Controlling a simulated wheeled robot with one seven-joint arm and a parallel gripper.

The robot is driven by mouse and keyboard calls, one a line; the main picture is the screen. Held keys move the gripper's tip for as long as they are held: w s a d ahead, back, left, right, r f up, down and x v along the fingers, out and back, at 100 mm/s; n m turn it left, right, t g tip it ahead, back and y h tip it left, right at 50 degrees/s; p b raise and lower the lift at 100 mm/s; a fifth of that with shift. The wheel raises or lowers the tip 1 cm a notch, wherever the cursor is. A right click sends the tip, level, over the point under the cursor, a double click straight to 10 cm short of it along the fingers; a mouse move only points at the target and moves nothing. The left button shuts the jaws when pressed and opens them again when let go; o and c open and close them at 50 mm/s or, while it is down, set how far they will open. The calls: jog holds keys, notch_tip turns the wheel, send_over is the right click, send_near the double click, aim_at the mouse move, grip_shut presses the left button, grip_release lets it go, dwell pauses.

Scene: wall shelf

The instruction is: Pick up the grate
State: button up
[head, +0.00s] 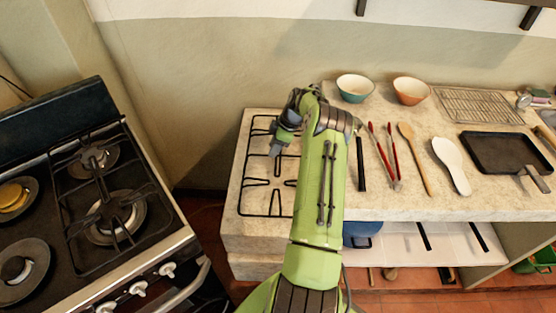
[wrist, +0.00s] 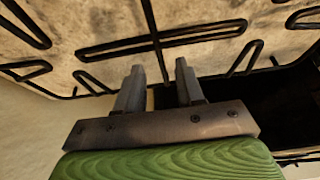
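A black wire grate (head: 268,182) lies flat on the left end of the pale stone counter; my arm covers part of its right side. My gripper (head: 276,151) is over the far part of the grate in the head view. In the wrist view, grate bars (wrist: 203,33) stretch across the top. My gripper's two fingers (wrist: 160,68) are apart there, with one thin bar showing in the gap between them. I cannot tell whether that bar is at fingertip depth or beyond. Nothing is visibly held.
A stove (head: 75,200) with its own burner grates stands at the left. On the counter to the right are a teal bowl (head: 355,89), an orange bowl (head: 410,92), red tongs (head: 384,155), spoons, a wire rack (head: 478,104) and a dark pan (head: 503,152). The wall stands behind the counter.

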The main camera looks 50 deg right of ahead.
jog(key=b+x, duration=0.1)
jog(key=x, duration=0.4)
jog(key=shift+f, duration=0.1)
jog(key=shift+s, duration=0.1)
jog(key=shift+c, duration=0.4)
grip_shut()
jog(key=shift+r, duration=0.2)
dwell(0.4)
